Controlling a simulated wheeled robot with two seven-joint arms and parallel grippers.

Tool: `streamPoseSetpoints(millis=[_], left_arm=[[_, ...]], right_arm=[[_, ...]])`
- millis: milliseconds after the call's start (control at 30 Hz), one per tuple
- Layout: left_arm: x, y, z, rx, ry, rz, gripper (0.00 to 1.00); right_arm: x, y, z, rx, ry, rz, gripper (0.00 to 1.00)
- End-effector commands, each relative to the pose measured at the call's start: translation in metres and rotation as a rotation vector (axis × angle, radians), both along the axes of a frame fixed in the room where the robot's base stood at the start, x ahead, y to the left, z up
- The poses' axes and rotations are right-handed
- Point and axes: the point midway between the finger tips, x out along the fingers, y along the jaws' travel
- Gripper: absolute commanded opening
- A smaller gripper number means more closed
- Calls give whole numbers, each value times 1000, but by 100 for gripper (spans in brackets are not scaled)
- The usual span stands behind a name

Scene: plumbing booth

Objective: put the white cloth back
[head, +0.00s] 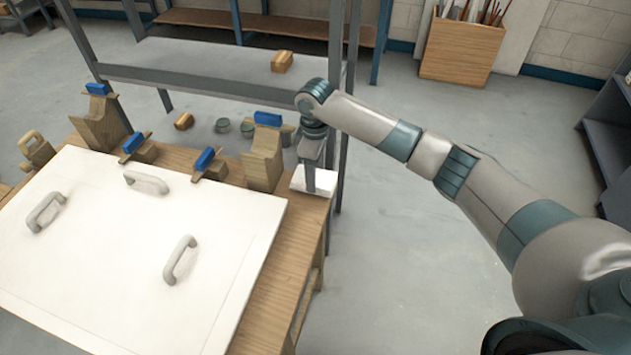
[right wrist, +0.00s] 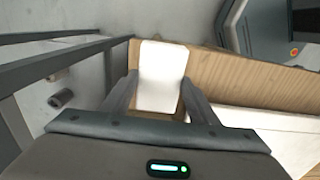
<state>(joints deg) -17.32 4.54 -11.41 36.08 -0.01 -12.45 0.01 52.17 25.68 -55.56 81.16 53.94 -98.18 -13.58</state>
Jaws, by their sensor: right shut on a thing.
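The white cloth (head: 325,181) is a small folded white block at the back right corner of the wooden table (head: 285,270). My right gripper (head: 311,188) points down onto it and is shut on it. In the right wrist view the cloth (right wrist: 163,66) sits between the two dark fingers, with its far end sticking out past them. I cannot tell whether the cloth rests on the tabletop or is just above it. My left gripper is not in view.
A large white board with grey handles (head: 105,255) covers most of the table. Wooden stands with blue clamps (head: 268,119) line its back edge, close to the gripper's left. A grey metal shelf (head: 200,75) stands behind. Open floor lies right of the table.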

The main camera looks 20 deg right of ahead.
Motion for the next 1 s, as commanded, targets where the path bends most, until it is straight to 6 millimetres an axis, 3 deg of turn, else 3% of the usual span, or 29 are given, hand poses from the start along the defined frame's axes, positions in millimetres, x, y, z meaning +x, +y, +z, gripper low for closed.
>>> streamPoseSetpoints(millis=[167, 433, 867, 900, 967, 1000], left_arm=[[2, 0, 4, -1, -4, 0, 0], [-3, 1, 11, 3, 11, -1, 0], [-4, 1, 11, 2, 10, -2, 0], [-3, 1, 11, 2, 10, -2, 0], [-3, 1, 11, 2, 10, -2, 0], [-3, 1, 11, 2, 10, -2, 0]], right_arm=[[-1, 0, -7, -1, 3, -1, 36], [-1, 0, -37, 0, 1, 0, 36], [-1, 0, -43, -1, 1, 0, 36], [-1, 0, -43, -1, 1, 0, 61], [-1, 0, -43, -1, 1, 0, 73], [-1, 0, -42, -1, 1, 0, 73]])
